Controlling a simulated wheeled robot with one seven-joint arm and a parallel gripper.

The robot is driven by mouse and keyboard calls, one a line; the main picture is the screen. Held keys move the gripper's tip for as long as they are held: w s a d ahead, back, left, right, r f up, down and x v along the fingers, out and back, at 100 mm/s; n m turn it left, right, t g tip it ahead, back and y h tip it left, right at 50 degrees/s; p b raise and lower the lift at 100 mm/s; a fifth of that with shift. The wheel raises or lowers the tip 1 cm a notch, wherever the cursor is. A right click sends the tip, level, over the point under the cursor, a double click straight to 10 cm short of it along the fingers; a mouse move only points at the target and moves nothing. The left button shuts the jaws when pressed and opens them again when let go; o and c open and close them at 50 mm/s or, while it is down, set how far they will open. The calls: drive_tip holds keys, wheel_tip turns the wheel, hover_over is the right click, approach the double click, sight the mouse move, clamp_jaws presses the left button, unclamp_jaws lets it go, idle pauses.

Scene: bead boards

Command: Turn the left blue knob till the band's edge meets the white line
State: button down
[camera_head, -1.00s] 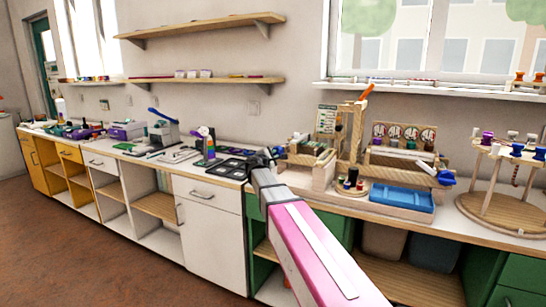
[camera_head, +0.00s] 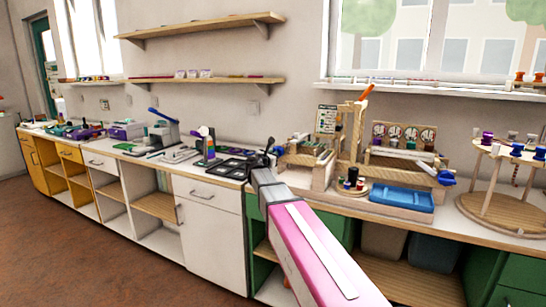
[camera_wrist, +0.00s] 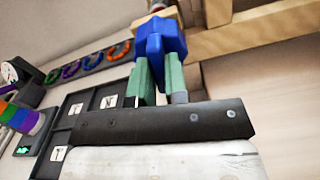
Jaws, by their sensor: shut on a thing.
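In the wrist view, the left blue knob (camera_wrist: 158,40) sits between the two green fingertips of my gripper (camera_wrist: 159,75). The gripper is shut on it. A wooden part with some red (camera_wrist: 156,7) shows just beyond the knob. In the head view, my gripper (camera_head: 267,150) is at the left end of the wooden loom-like frame (camera_head: 322,172) and covers the left knob. Another blue knob (camera_head: 446,178) is at the frame's right end. I cannot make out the band's edge or the white line.
A blue tray (camera_head: 402,198) lies in front of the frame. A round wooden stand with spools (camera_head: 505,210) is to the right. A black compartment tray (camera_head: 232,168) lies left of my gripper. In the wrist view, coloured rings (camera_wrist: 90,62) show at the left.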

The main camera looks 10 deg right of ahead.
drive_tip(key=shift+n, duration=0.8)
drive_tip(key=c, duration=1.1)
unclamp_jaws()
drive_tip(key=shift+c, duration=0.2)
drive_tip(key=v, duration=1.1)
